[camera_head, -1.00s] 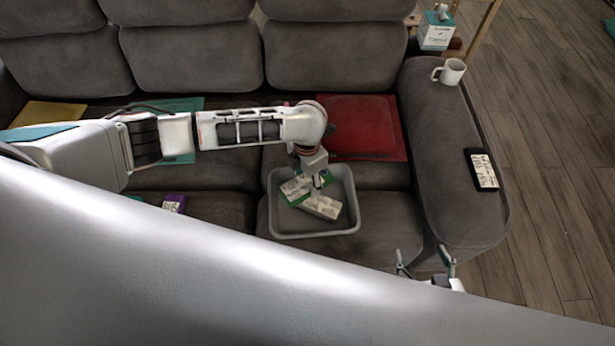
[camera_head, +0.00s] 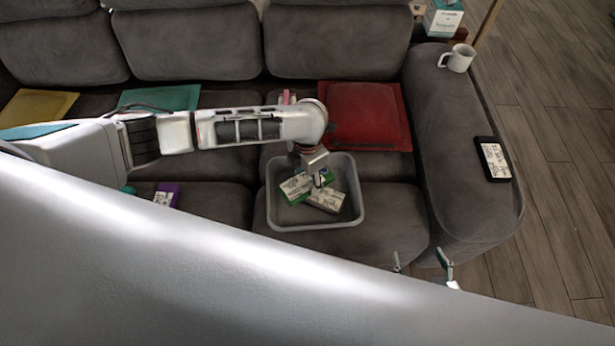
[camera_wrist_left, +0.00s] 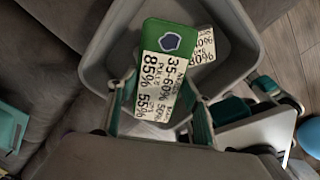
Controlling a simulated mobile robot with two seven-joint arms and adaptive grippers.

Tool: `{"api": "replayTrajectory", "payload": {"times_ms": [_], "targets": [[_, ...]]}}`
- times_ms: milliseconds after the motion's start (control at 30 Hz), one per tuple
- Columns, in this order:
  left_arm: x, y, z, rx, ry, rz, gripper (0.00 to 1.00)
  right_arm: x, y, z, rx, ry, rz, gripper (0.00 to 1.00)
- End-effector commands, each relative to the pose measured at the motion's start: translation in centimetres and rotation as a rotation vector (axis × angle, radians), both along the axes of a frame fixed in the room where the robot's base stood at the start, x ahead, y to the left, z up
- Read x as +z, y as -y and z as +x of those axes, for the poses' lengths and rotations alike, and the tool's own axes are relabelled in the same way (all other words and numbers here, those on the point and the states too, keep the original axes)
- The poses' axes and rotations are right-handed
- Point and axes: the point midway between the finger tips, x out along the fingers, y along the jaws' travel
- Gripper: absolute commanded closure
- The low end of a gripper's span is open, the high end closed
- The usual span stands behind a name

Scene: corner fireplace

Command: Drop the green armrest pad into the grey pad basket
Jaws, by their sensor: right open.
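The grey basket (camera_head: 358,215) sits on the sofa seat and also shows in the left wrist view (camera_wrist_left: 98,70). The green pad (camera_head: 293,187), with a white printed label and a blue emblem, is over or inside it. A second white-labelled pad (camera_head: 327,201) lies in the basket, partly covered by the green one in the wrist view (camera_wrist_left: 207,45). My left gripper (camera_head: 320,179) points down into the basket. In the wrist view the green pad (camera_wrist_left: 172,38) lies between its fingers (camera_wrist_left: 158,98); I cannot tell whether they grip it. My right gripper (camera_head: 422,264) is open, low beside the sofa front.
A black pad (camera_head: 493,158) and a white mug (camera_head: 458,58) rest on the right armrest. A purple pad (camera_head: 166,194) is on the left seat. Yellow (camera_head: 38,105), teal (camera_head: 160,97) and red (camera_head: 362,116) mats lie along the sofa. A box (camera_head: 443,17) stands behind the mug.

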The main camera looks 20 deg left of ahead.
Motion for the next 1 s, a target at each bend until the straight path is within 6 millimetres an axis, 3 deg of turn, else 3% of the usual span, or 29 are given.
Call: {"api": "replayTrajectory", "payload": {"times_ms": [33,67,100,533,1000], "targets": [[0.0,0.0,0.0,0.000,0.000,0.000,0.40,0.0,0.0,0.0,0.000,0.000,0.000,0.31],[0.0,0.0,0.0,0.000,0.000,0.000,0.33,0.0,0.0,0.0,0.000,0.000,0.000,0.31],[0.0,0.0,0.0,0.000,0.000,0.000,0.31,0.0,0.0,0.0,-0.001,0.000,-0.001,0.31],[0.8,0.0,0.1,-0.002,0.002,-0.001,0.31,0.1,0.2,0.1,0.000,0.003,-0.004,0.31],[9.5,0.0,0.1,-0.002,0.004,0.000,0.31,0.1,0.0,0.1,0.000,0.002,-0.001,0.31]]}}
